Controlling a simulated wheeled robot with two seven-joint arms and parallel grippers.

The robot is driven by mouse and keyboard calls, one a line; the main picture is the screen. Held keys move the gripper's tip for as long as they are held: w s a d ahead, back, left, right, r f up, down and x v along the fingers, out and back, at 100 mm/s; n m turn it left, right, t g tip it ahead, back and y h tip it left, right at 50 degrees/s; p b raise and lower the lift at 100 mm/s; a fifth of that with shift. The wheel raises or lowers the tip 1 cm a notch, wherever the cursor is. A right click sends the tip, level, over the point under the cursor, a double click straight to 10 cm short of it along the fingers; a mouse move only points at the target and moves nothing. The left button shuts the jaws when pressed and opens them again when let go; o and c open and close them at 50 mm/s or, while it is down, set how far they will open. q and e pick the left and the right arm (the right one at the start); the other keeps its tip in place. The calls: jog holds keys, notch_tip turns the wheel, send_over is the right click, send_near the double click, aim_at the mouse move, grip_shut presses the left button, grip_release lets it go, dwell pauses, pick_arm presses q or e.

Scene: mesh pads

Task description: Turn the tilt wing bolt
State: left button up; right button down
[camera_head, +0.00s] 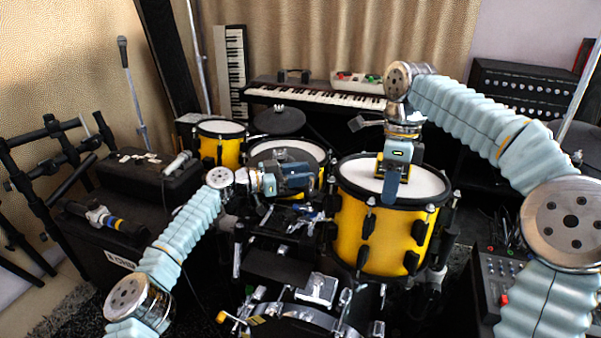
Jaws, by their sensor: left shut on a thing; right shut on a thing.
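A yellow tom drum (372,233) with a white head stands right of the middle. My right gripper (391,198) comes down over its head, and its fingers overlap the drum's near rim; it is shut on what appears to be that rim. My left gripper (312,181) reaches in sideways from the left, between this drum and the smaller yellow drum (315,158) behind. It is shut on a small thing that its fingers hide. I cannot make out the tilt wing bolt; dark and metal mount parts (290,216) lie just below the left gripper.
Another yellow drum (214,149) stands at the back left. Metal drum hardware (318,289) fills the front middle. A black amplifier (118,258) stands left, a mixer (500,285) right, a keyboard (320,97) behind. There is little free room between the drums.

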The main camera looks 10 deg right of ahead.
pick_arm(q)
jog(key=shift+a+f+m+g, duration=0.15)
jog(key=shift+m+g, duration=0.25)
jog(key=shift+g, duration=0.2)
jog(key=o, duration=1)
jog(key=shift+c, duration=0.2)
jog(key=a, duration=0.8)
